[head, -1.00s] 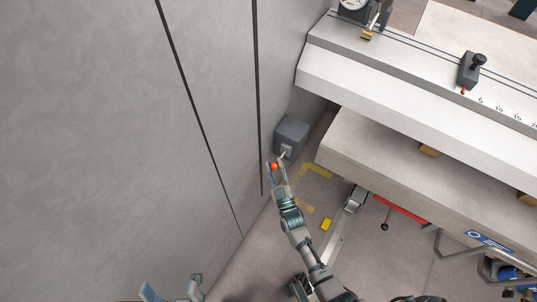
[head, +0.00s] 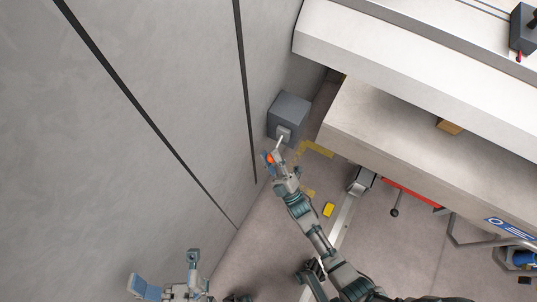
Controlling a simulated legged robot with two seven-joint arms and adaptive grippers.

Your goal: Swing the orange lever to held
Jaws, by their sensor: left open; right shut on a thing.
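The orange lever knob (head: 268,158) sits at the end of a short light lever arm (head: 280,141) that comes out of a grey box (head: 290,116) on the wall. My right gripper (head: 271,160) is shut on the orange knob and partly hides it. Its arm reaches up from the bottom of the view. My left gripper (head: 170,280) is at the bottom left, open and empty, well apart from the lever.
A large grey wall panel (head: 120,150) with dark seams fills the left. The machine's pale beds (head: 400,130) jut out at the right, near my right arm. A yellow block (head: 328,209) lies on the floor. Yellow tape (head: 318,149) marks the floor beside the box.

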